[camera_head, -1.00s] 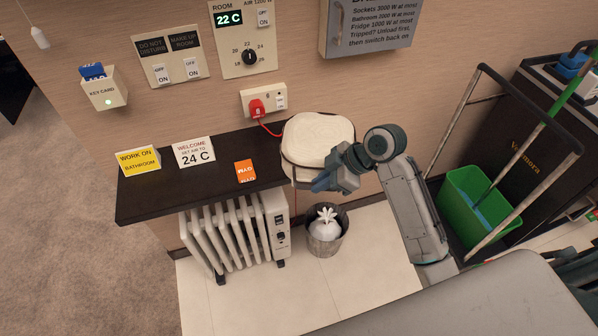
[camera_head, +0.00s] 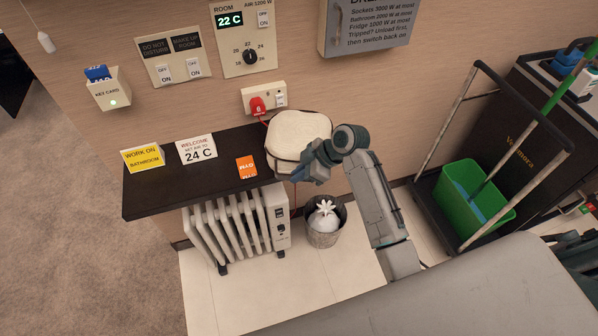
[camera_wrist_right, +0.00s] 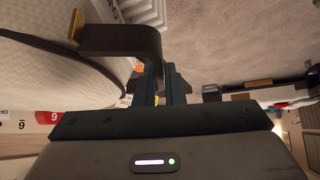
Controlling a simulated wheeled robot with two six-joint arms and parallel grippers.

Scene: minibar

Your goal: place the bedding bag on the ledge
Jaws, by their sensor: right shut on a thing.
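The bedding bag (camera_head: 299,135) is a cream, rounded bag with dark trim, at the right end of the dark ledge (camera_head: 150,200) along the wall. It overlaps that end in the head view; I cannot tell whether it rests on it. My right gripper (camera_head: 303,173) is at the bag's near side, shut on its dark handle. In the right wrist view, the handle (camera_wrist_right: 122,40) loops into the fingers (camera_wrist_right: 160,85), with the pale bag (camera_wrist_right: 50,60) at left. My left gripper is not in view.
On the ledge stand a yellow sign (camera_head: 143,160), a white sign (camera_head: 197,149) and an orange card (camera_head: 245,167). A white radiator (camera_head: 235,225) and a waste bin (camera_head: 324,228) stand below. A red plug (camera_head: 257,106) is above. A cart with a green bucket (camera_head: 470,195) is at right.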

